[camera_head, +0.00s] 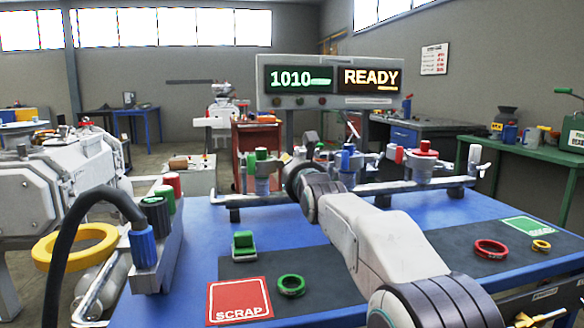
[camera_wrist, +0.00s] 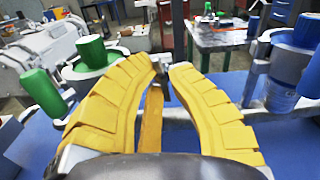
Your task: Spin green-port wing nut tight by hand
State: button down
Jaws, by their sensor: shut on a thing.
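The green port (camera_head: 262,168) stands at the left of the pipe manifold on the blue table; its green cap (camera_wrist: 94,52) is at the left in the wrist view. My gripper (camera_wrist: 166,70) has its two yellow fingers curved in, with tips close together, to the right of the green port. A small grey piece, seemingly the wing nut (camera_wrist: 162,66), sits between the tips; its shape is mostly hidden. I cannot tell how far it is screwed down. In the head view my own wrist hides the fingertips.
The blue port (camera_head: 347,165) is close at the right, with the red port (camera_head: 424,160) beyond it. A display (camera_head: 333,80) reads READY. A green ring (camera_head: 291,285), a green block (camera_head: 243,246) and a red scrap mat (camera_head: 239,299) lie in front. A red ring (camera_head: 490,249) lies at right.

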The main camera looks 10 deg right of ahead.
jog(key=shift+f, duration=0.15)
jog(key=c, duration=1.3)
grip_release()
jog(key=shift+s, duration=6)
jog(key=shift+o, duration=0.2)
